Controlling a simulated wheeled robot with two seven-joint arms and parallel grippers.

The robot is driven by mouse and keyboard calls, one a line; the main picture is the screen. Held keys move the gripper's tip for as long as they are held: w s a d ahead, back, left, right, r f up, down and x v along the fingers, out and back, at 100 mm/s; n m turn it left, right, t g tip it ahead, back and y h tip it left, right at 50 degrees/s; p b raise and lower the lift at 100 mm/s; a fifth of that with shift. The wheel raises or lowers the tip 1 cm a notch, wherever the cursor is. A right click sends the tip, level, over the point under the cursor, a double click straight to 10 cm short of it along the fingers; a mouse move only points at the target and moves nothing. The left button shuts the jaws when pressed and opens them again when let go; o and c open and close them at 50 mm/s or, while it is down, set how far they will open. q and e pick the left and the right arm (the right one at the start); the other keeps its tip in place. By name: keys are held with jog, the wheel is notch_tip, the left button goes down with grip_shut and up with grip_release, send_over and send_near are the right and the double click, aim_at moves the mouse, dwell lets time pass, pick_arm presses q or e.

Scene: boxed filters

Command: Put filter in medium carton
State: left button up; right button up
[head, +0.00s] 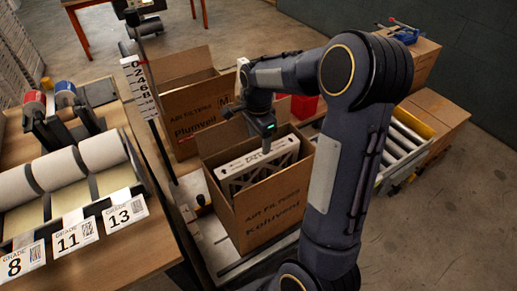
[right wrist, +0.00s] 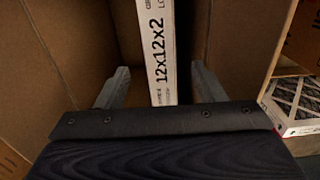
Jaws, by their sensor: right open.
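A white-framed filter (head: 258,163) stands on edge inside the open brown carton (head: 262,214) at the middle of the head view. Its edge is printed "12x12x2", and in the right wrist view the filter (right wrist: 162,60) runs upright between my fingers. My right gripper (head: 267,143) is over the carton, at the filter's top. In the right wrist view the right gripper (right wrist: 155,88) is open, one finger on each side of the filter with a gap to both. The carton's inner walls show around it. My left gripper is not seen.
A second open carton (head: 190,112), marked "M", stands behind. Another filter (right wrist: 298,103) lies outside the carton at right in the right wrist view. A roller conveyor (head: 405,140) is at right. A bench with rolls and grade cards (head: 68,238) is at left.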

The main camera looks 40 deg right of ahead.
notch_tip(320, 180, up, 5)
jog(key=s+a+r+n+t+y, duration=0.25)
jog(key=s+a+r+n, duration=0.25)
jog(key=s+a+n, duration=0.4)
jog(key=s+a+f+n+t+y, duration=0.1)
jog(key=s+a+f+n+t, duration=0.1)
jog(key=s+a+n, duration=0.5)
jog(key=s+n+t, duration=0.1)
jog(key=s, duration=0.3)
jog(key=shift+f+n, duration=0.3)
jog(key=shift+f, duration=0.05)
